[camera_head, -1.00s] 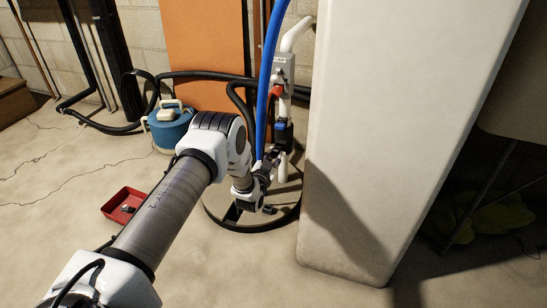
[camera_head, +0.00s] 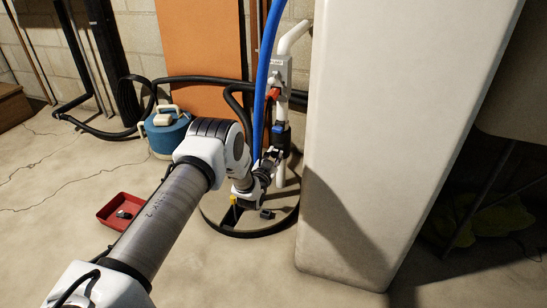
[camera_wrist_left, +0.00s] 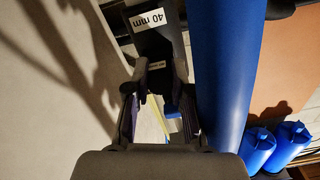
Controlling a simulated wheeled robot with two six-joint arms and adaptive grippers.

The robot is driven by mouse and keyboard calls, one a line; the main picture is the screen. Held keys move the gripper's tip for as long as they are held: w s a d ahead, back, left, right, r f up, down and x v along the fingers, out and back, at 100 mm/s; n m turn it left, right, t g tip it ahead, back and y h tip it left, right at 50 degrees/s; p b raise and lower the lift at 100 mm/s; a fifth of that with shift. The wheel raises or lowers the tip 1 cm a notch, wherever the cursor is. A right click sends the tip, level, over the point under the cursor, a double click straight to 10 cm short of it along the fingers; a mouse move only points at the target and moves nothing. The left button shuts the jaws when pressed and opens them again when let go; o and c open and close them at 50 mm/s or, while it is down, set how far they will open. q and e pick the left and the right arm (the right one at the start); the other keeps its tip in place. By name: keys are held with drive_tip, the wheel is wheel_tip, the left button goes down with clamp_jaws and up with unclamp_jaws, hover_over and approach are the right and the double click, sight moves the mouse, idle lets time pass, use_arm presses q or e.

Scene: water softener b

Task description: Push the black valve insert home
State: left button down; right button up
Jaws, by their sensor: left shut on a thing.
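My left gripper (camera_head: 270,158) is at the white valve pipework, just below a black part with a blue band, taken as the valve insert (camera_head: 283,137). In the left wrist view the gripper's fingers (camera_wrist_left: 160,92) close on a black piece with a small white label. The grey valve body (camera_head: 278,72) with a red part stands above. My right gripper is not in view.
A blue hose (camera_head: 265,70) runs close beside my gripper. A large white cabinet (camera_head: 395,130) stands right of it. A round black-rimmed base (camera_head: 265,231) is below. A red tray (camera_head: 110,222) with a dark item and a blue tank (camera_head: 165,138) are left. Open floor lies at left.

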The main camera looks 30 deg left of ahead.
use_arm(q)
drive_tip(key=c, duration=0.9)
unclamp_jaws()
drive_tip(key=v, duration=1.2)
